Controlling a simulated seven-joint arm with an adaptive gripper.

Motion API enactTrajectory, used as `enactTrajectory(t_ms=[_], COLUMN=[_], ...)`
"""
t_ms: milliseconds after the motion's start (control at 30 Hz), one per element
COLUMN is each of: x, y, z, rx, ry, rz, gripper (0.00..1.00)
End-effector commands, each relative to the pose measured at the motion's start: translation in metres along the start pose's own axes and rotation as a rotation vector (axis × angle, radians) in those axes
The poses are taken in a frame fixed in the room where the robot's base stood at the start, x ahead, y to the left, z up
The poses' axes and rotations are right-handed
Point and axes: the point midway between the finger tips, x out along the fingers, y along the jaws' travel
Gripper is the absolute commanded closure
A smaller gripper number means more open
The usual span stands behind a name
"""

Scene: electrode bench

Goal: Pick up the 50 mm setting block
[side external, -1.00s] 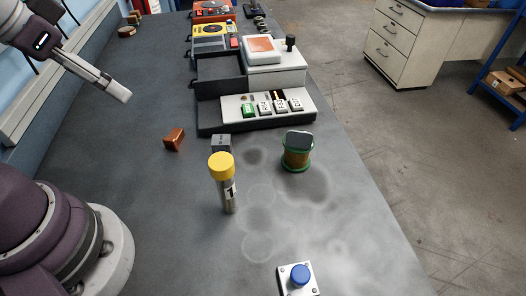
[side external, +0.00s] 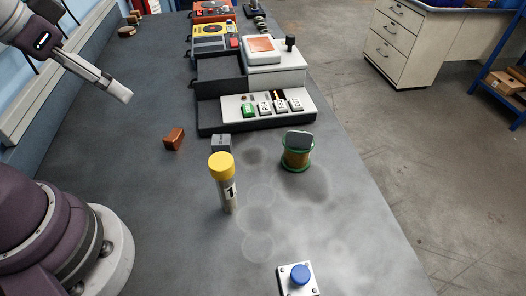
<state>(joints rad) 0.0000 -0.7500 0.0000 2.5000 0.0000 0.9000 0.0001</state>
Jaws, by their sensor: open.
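A small grey block (side external: 221,142) with faint, unreadable marks stands on the dark bench, partly behind a yellow-capped tube; it looks like the setting block, but I cannot read its size. My gripper (side external: 124,96) is at the upper left, raised above the bench and well to the left of the grey block. It is open and nothing shows in it. The fingers are seen edge-on, so the gap between them is hard to make out.
The yellow-capped tube (side external: 223,180), marked 1, stands just in front of the grey block. A copper-brown block (side external: 174,139) lies left and a green-rimmed spool (side external: 296,153) right. A blue button box (side external: 299,277) is in front.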

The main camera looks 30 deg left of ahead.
Motion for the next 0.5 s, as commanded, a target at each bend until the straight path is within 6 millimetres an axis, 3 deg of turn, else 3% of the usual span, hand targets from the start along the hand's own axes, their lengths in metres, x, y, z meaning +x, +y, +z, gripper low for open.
enactTrajectory(t_ms=[267,367,500], x=[0.0,0.005,0.032], y=[0.001,0.004,0.016], z=[-0.002,-0.016,-0.049], rx=[0.013,0.101,0.339], ry=[-0.007,-0.062,-0.187], rz=[0.002,0.017,0.065], gripper=[0.37,0.37,0.37])
